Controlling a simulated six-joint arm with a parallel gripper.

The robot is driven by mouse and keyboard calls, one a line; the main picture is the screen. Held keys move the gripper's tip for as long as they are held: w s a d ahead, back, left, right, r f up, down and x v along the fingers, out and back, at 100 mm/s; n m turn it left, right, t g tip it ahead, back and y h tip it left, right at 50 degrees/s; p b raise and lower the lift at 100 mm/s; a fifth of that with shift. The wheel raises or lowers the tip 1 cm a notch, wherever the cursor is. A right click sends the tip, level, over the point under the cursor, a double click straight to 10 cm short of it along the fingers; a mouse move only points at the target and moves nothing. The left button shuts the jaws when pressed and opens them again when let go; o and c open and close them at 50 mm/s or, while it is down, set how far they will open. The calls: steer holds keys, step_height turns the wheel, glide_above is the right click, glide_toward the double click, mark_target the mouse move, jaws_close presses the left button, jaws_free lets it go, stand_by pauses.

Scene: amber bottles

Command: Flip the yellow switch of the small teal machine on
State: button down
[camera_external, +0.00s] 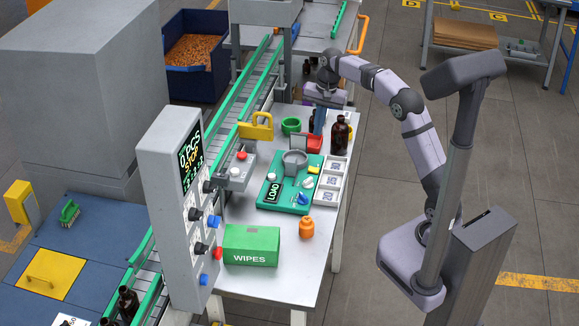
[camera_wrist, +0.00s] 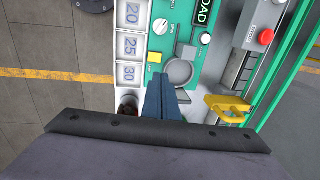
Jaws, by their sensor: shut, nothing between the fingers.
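The small teal machine (camera_external: 283,206) lies on the white table, with a black LOAD display, a grey round cup (camera_external: 294,161) and white controls. Its yellow switch (camera_external: 313,169) is at the machine's right edge, beside the cup. In the wrist view the teal top (camera_wrist: 186,22) and the yellow switch (camera_wrist: 154,57) show beyond my fingers; I cannot tell the switch's position. My gripper (camera_external: 318,122) points down toward the table's far end, behind the machine. In the wrist view its blue fingers (camera_wrist: 163,95) are together and empty, apart from the switch, and hide part of the area below the cup.
Numbered white trays (camera_external: 330,180) flank the machine. A yellow handle-like object (camera_external: 262,127), green wipes box (camera_external: 251,246) and orange jar (camera_external: 306,228) surround the machine.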

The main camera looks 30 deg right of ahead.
mark_target(309, 168)
steer(key=shift+f, duration=0.1)
steer(key=f+p, duration=0.1)
steer(key=f, duration=0.3)
steer(key=w+a+f+p, duration=0.1)
steer(key=f, duration=0.4)
steer(key=f+p, duration=0.2)
steer(key=f, duration=0.2)
steer(key=shift+w+a+f, duration=0.15)
steer(key=shift+f, duration=0.2)
steer(key=shift+w+a+f, duration=0.15)
steer(key=shift+f, duration=0.25)
steer(key=shift+r, duration=0.15)
steer(key=shift+s, duration=0.2)
